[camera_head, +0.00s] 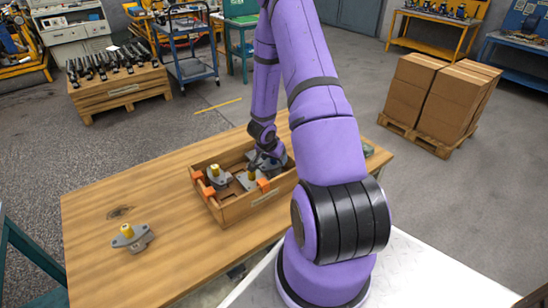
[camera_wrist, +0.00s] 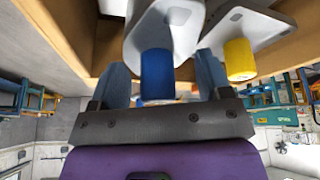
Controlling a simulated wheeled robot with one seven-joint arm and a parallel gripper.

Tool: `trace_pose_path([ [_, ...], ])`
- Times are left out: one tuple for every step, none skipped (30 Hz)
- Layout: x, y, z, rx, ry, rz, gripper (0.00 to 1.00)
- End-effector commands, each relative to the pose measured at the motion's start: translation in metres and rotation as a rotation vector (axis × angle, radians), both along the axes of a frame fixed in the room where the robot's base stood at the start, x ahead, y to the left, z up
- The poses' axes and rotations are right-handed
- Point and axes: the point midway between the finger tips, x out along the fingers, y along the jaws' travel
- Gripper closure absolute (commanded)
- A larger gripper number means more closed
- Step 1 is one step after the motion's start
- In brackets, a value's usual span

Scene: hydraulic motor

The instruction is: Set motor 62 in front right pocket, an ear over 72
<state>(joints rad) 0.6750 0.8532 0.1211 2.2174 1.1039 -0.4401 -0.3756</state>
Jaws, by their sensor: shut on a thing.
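My gripper (camera_wrist: 163,68) is shut on the blue shaft (camera_wrist: 156,78) of a grey motor, its fingers on either side of the shaft. The motor's grey flange (camera_wrist: 160,30) shows above the fingers in the wrist view. In the head view my gripper is at the right part of the wooden crate (camera_head: 238,211), mostly hidden by my arm. A yellow-shafted motor (camera_wrist: 239,60) is right beside the held one in the wrist view. No numbers are readable; seating and ear overlap cannot be told.
Another yellow-topped motor (camera_head: 132,238) lies on the wooden table (camera_head: 150,198), left of the crate. Orange pieces (camera_head: 263,185) stand at the crate's edges. The table left of the crate is mostly clear. A pallet of cardboard boxes (camera_head: 440,100) stands farther back.

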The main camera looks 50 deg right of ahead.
Motion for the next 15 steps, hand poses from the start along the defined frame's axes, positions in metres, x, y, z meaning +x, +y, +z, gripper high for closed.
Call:
trace_pose_path([
  [0.0004, -0.0004, -0.0001, -0.002, -0.001, 0.000, 1.00],
  [0.0005, -0.0004, -0.0004, -0.002, -0.001, 0.000, 1.00],
  [0.0004, -0.0004, -0.0009, -0.002, -0.001, 0.000, 1.00],
  [0.0005, -0.0004, -0.0008, -0.002, -0.001, 0.000, 0.24],
  [0.0004, -0.0005, -0.0006, -0.002, -0.001, 0.000, 0.17],
  [0.0004, -0.0005, -0.0008, -0.002, -0.001, 0.000, 0.08],
  [0.0004, -0.0004, -0.0008, -0.001, 0.000, 0.000, 0.01],
  [0.0003, -0.0004, -0.0008, -0.001, 0.000, 0.000, 0.00],
  [0.0002, -0.0003, -0.0009, -0.001, 0.000, 0.000, 0.00],
  [0.0002, -0.0003, -0.0010, -0.001, 0.000, 0.000, 0.00],
  [0.0002, -0.0003, -0.0010, -0.001, 0.000, 0.000, 0.00],
  [0.0001, -0.0002, -0.0010, -0.001, 0.000, 0.000, 0.00],
  [-0.0003, 0.0002, -0.0015, 0.001, 0.000, 0.000, 0.00],
  [-0.0002, 0.0004, -0.0014, 0.001, 0.000, 0.000, 0.00],
  [-0.0002, 0.0005, -0.0007, 0.001, 0.000, 0.000, 0.00],
])
